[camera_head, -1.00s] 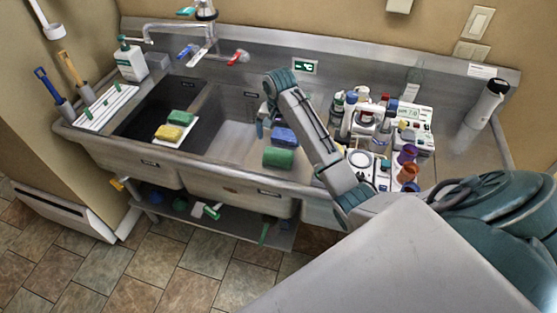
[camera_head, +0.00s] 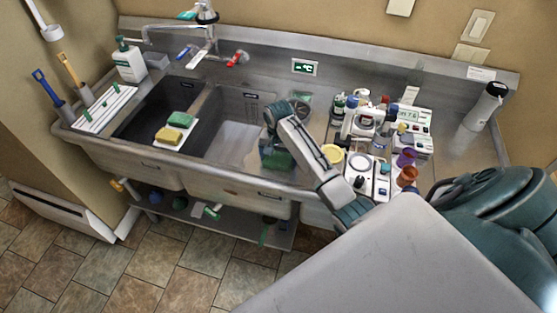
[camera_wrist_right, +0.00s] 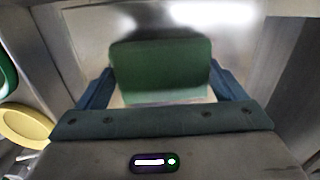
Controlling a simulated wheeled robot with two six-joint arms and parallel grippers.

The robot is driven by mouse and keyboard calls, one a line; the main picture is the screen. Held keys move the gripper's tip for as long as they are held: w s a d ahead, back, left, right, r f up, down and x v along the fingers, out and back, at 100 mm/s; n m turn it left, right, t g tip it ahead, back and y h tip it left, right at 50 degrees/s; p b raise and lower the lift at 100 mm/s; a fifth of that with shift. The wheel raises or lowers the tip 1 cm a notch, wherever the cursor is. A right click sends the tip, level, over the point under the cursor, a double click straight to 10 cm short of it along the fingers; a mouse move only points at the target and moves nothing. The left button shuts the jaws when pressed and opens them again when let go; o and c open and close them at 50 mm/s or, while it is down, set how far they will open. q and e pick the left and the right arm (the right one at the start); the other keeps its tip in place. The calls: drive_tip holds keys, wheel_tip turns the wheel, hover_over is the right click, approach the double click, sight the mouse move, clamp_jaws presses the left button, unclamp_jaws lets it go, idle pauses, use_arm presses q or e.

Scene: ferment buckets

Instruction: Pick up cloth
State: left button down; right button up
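A green block-shaped thing, which I take to be the cloth (camera_wrist_right: 162,68), shows in the right wrist view between the two blue-teal fingers of my right gripper (camera_wrist_right: 162,85). The fingers stand wide apart, one at each side of it; I cannot tell whether they touch it. In the head view my right gripper (camera_head: 276,156) is at the front rim of the sink's right basin and hides most of the green thing. My left gripper is not in view.
The steel sink (camera_head: 225,178) has two basins; a white tray (camera_head: 160,143) with a yellow and a green sponge sits on the left one. A yellow round dish (camera_head: 333,155), bottles and devices crowd the counter right of my gripper. A white bottle (camera_head: 130,64) stands back left.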

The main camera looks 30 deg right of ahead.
sight(279, 158)
drive_tip(key=shift+s, duration=0.1)
drive_tip(key=c, duration=0.3)
drive_tip(key=shift+r, duration=0.15)
drive_tip(key=shift+c, duration=0.2)
wheel_tip(279, 158, up, 7)
drive_tip(key=b, duration=0.3)
drive_tip(key=shift+f, duration=0.2)
wheel_tip(279, 158, up, 2)
drive_tip(key=shift+r+p, duration=0.1)
drive_tip(key=shift+p, duration=0.5)
drive_tip(key=shift+r+p, duration=0.6)
drive_tip(key=shift+p, duration=0.1)
